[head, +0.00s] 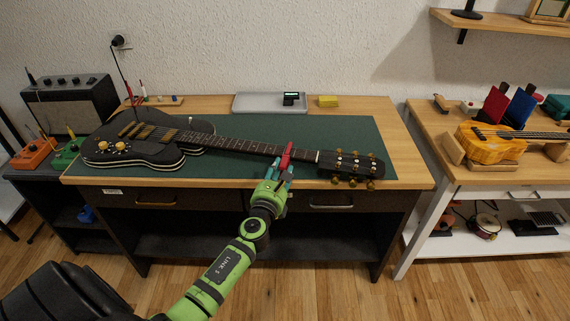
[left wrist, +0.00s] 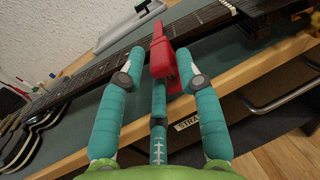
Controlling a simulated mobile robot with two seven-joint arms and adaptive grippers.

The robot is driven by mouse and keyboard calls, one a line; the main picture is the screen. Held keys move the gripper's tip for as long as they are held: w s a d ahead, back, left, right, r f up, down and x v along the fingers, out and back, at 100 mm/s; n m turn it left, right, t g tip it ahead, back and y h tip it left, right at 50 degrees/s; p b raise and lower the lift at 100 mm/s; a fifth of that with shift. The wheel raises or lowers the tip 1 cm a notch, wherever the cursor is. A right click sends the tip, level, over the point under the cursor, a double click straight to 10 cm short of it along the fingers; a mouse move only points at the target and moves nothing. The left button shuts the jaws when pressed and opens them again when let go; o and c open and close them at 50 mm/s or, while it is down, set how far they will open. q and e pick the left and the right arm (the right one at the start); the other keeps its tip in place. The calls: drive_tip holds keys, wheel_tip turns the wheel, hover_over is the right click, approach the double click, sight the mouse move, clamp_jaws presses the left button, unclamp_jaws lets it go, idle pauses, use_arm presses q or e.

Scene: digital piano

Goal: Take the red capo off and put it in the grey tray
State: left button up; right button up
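The red capo (head: 287,156) sits across the neck of the black guitar (head: 130,150), near the headstock. It also shows in the left wrist view (left wrist: 160,58), upright on the fretboard with its lower part towards me. My left gripper (head: 279,174) is at the near side of the neck. Its teal fingers are apart, on either side of the capo, with a clear gap on the left and a smaller one on the right. The grey tray (head: 246,103) lies at the back of the bench. My right gripper is not in view.
A small black device with a lit screen (head: 291,99) is at the tray's right end, and a yellow block (head: 328,101) is beside the tray. The green mat (head: 355,130) between neck and tray is clear. Tuning pegs (head: 352,181) stick out at the headstock.

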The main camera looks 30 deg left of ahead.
use_arm(q)
clamp_jaws()
drive_tip(key=v, duration=0.5)
drive_tip(key=shift+p, duration=0.3)
drive_tip(key=shift+v, duration=1.2)
drive_tip(key=shift+v, duration=2.4)
drive_tip(key=shift+d, duration=0.2)
drive_tip(key=shift+b+v, duration=0.7)
drive_tip(key=shift+v, duration=1.75)
